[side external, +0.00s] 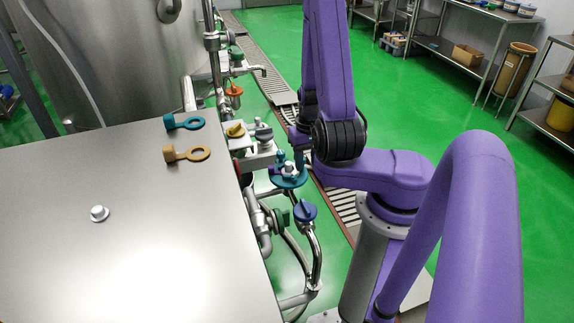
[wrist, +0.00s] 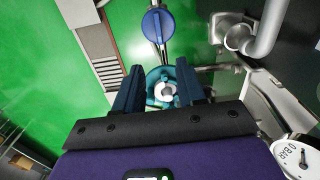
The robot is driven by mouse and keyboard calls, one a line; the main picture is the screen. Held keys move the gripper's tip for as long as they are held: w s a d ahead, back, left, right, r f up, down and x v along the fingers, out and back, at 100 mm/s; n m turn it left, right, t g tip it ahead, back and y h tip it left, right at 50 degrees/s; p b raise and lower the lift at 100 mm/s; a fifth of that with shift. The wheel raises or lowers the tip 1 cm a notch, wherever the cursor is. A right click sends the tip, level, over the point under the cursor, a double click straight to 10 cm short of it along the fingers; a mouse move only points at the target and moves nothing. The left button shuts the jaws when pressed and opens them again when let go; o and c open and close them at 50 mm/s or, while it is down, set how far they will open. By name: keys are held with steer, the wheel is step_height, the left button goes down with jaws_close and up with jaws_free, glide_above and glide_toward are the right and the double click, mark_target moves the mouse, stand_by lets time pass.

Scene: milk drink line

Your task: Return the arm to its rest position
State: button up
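My gripper (wrist: 158,78) points down over the pipework to the right of the steel table in the side external view, where it also shows small (side external: 289,158). Its two dark blue fingers stand apart, so it looks open. A teal ring-shaped part (wrist: 154,99) with a pale metal centre shows between and below the fingers. In the side external view the teal part (side external: 288,182) sits on the pipework right under the fingertips. Whether the fingers touch it is not clear. My arm reaches down to it from above, bent.
A blue valve handle (side external: 305,210) is close beside; it also shows in the wrist view (wrist: 157,25). A gauge (wrist: 296,157) is at the lower right there.

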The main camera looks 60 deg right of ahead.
steer(key=w+a+r+n, duration=0.9)
steer(key=a+n, duration=0.2)
steer(key=s+a+r+n, duration=0.4)
steer(key=s+n, duration=0.1)
steer(key=s, duration=0.4)
steer(key=s+a+r+n, duration=0.4)
steer(key=s+n, duration=0.1)
steer(key=s, duration=0.4)
steer(key=shift+r, duration=0.4)
